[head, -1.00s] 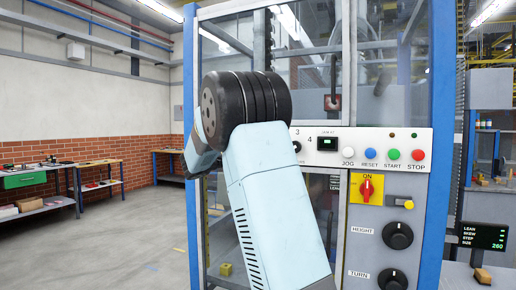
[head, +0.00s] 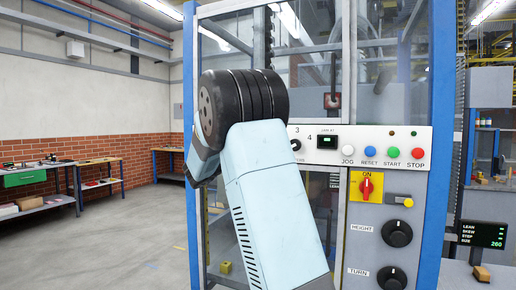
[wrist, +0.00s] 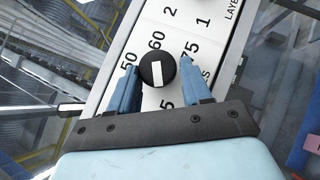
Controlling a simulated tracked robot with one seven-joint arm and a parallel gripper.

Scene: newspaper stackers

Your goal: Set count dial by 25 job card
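The count dial is a black round knob (wrist: 157,70) with a white pointer bar, on a white panel in the wrist view. The numbers 50, 60 and 75 show around it, with a partly hidden 5 below. The bar lies roughly along the line between the 60 and that 5. My gripper (wrist: 160,66) is open, with one blue finger on each side of the knob. A gap shows between the knob and the right finger; contact on the left is unclear. In the head view my arm hides the dial and gripper. I cannot make out the job card.
The button panel (head: 360,170) carries jog, reset, start and stop buttons and a small green display (head: 327,142). Below are a red and yellow switch (head: 366,187), a height knob (head: 397,233) and a turn knob (head: 391,279). The layers dial's 1 and 2 adjoin the count dial.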

